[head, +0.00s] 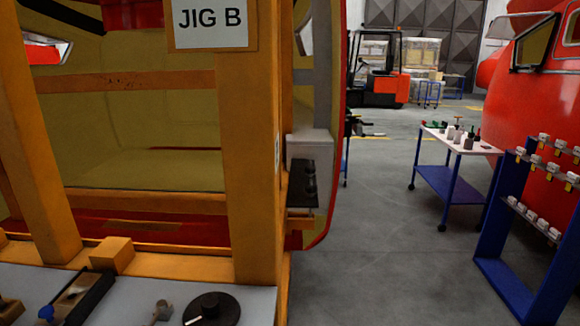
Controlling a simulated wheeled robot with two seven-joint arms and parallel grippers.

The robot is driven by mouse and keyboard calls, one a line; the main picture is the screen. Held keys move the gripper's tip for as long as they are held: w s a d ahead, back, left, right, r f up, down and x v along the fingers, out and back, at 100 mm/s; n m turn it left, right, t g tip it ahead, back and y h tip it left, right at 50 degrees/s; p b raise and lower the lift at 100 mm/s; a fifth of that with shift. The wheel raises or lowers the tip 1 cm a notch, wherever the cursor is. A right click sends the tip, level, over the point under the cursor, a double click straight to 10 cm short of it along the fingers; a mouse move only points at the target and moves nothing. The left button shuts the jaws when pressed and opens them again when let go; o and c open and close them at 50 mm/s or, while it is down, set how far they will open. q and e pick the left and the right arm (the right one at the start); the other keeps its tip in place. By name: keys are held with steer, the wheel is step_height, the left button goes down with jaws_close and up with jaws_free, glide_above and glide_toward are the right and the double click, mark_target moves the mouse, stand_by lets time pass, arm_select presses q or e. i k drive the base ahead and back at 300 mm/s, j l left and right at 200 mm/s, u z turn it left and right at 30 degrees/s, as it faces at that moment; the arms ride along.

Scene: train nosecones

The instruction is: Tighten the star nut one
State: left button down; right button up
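I cannot tell for certain which part is star nut one. On the pale grey ledge at the bottom left are a round black disc with a knob (212,308), a small grey knob-like part (161,311) and a dark block-like fixture (82,295). A black bracket (302,185) with small dark knobs sits on the right side of the orange frame (252,150), marked by a JIG B sign (211,18). The knobs are too small to show their shape or how tight they are. Neither of my grippers is in view.
The yellow-lined nosecone shell (140,140) stands behind the frame. Open grey floor (375,240) lies to its right. Beyond are a blue cart (455,185) with small items, a blue rack (505,285), a red nosecone (540,90) and a red forklift (382,90).

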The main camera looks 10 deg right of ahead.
mark_target(310, 172)
steer(key=i+l+u, duration=0.15)
steer(key=u, duration=0.25)
steer(key=i+l+u, duration=0.1)
steer(key=l+u, duration=0.2)
steer(key=u, duration=0.15)
steer(key=i+l+u, duration=0.1)
steer(key=l+u, duration=0.15)
steer(key=u, duration=0.15)
